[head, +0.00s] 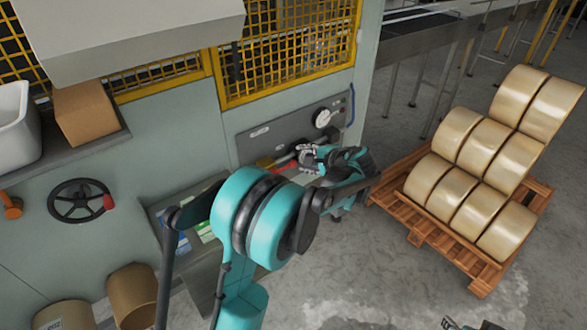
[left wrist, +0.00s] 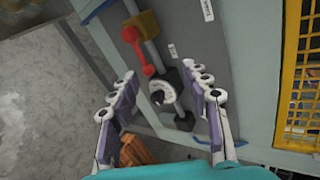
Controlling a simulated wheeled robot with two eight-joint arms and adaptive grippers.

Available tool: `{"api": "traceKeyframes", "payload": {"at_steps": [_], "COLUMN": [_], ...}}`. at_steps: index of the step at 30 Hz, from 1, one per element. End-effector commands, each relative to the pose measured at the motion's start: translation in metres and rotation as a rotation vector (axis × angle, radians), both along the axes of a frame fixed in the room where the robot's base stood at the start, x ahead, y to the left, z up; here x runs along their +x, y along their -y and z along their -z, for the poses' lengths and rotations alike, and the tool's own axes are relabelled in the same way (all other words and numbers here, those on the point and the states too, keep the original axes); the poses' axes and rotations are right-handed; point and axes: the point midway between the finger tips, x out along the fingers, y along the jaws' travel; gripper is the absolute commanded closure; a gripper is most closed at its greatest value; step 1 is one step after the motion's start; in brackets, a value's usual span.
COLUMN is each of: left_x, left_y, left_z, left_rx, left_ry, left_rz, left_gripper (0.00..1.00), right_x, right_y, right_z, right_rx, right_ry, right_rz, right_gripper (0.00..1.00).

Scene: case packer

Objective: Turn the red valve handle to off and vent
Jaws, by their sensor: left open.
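The red valve handle (left wrist: 139,52) is a lever beside a brass valve body (left wrist: 145,24) on a grey pipe in the left wrist view. In the head view a bit of the red handle (head: 284,161) shows beside the brass body (head: 265,163), partly hidden by my arm. A round white gauge (head: 322,118) sits on the grey panel (head: 268,132); it also shows in the left wrist view (left wrist: 160,89). My left gripper (head: 312,158) is open and empty in front of the panel. In the left wrist view its fingers (left wrist: 159,76) stand apart, with the handle beyond them.
A pallet (head: 425,235) of tan rolls (head: 480,180) stands at right. A black handwheel (head: 80,200) is on the machine wall at left. Yellow mesh guards (head: 290,50) are above. A carton (head: 85,112) sits on the left ledge. A dark part, perhaps my right gripper, shows at the bottom edge.

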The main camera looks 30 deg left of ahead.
Motion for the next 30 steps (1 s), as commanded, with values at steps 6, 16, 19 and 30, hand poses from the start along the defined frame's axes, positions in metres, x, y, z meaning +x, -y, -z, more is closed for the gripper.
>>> {"api": "traceKeyframes", "payload": {"at_steps": [6, 16, 19, 30], "left_x": [0.061, 0.082, 0.083, 0.092], "left_y": [-0.021, -0.025, -0.027, -0.079], "left_z": [0.068, 0.136, 0.142, 0.145], "left_rx": [0.312, 0.605, 0.632, 0.636], "left_ry": [-0.114, -0.213, -0.222, -0.225], "left_rz": [-0.022, -0.081, -0.088, -0.092], "left_gripper": [0.52, 0.52, 0.52, 0.52], "right_x": [0.000, 0.000, 0.000, 0.000], "right_y": [0.000, 0.000, 0.000, 0.000], "right_z": [0.020, 0.032, 0.034, 0.052], "right_rx": [0.000, 0.000, 0.000, 0.000], "right_ry": [0.000, 0.000, 0.000, 0.000], "right_rz": [0.000, 0.000, 0.000, 0.000], "right_gripper": [0.53, 0.53, 0.53, 0.53]}}
